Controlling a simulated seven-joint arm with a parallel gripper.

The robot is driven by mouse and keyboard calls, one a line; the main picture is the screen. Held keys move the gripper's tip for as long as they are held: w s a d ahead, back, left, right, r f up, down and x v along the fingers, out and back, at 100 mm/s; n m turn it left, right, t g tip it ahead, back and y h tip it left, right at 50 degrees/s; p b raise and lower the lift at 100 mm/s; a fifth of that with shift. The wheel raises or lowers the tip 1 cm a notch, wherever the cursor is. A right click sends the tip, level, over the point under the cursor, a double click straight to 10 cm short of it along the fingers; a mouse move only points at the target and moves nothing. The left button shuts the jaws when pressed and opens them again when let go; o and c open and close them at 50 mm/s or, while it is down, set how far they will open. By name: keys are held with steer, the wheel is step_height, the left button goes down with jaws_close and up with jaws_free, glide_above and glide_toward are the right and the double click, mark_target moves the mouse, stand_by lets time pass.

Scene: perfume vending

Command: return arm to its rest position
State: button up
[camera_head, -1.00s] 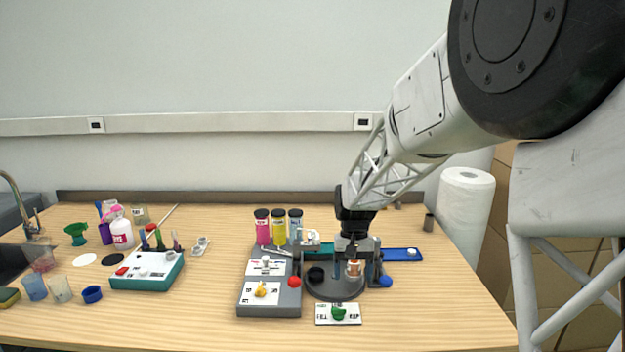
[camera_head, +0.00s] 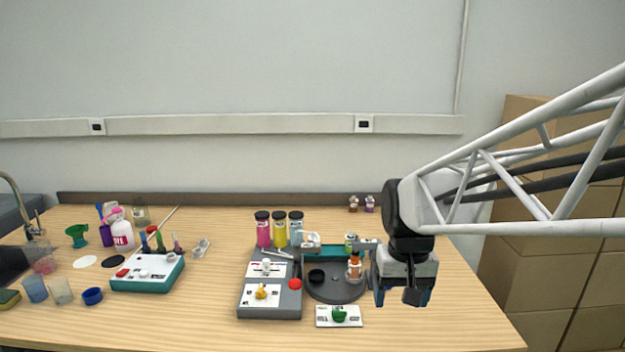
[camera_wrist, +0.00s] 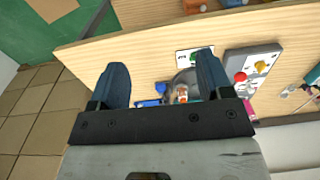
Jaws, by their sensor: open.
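My gripper (camera_head: 402,298) hangs over the right part of the wooden table, to the right of the perfume machine (camera_head: 272,283). In the wrist view my gripper (camera_wrist: 160,80) has its two blue fingers wide apart with nothing held between them. A small orange-brown bottle (camera_head: 354,268) stands on the dark round platform (camera_head: 336,291) of the machine, apart from my gripper. The bottle (camera_wrist: 181,95) also shows beyond the fingers in the wrist view.
Pink, yellow and blue cylinders (camera_head: 279,230) stand behind the machine. A white card with a green knob (camera_head: 339,316) lies in front. A teal-and-white device (camera_head: 147,271), bottles and cups fill the left side. Cardboard boxes (camera_head: 535,270) stand right of the table.

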steer(key=s+d+t, duration=0.2)
steer(key=s, duration=1.3)
steer(key=shift+s+d, duration=0.25)
steer(key=shift+s, duration=0.05)
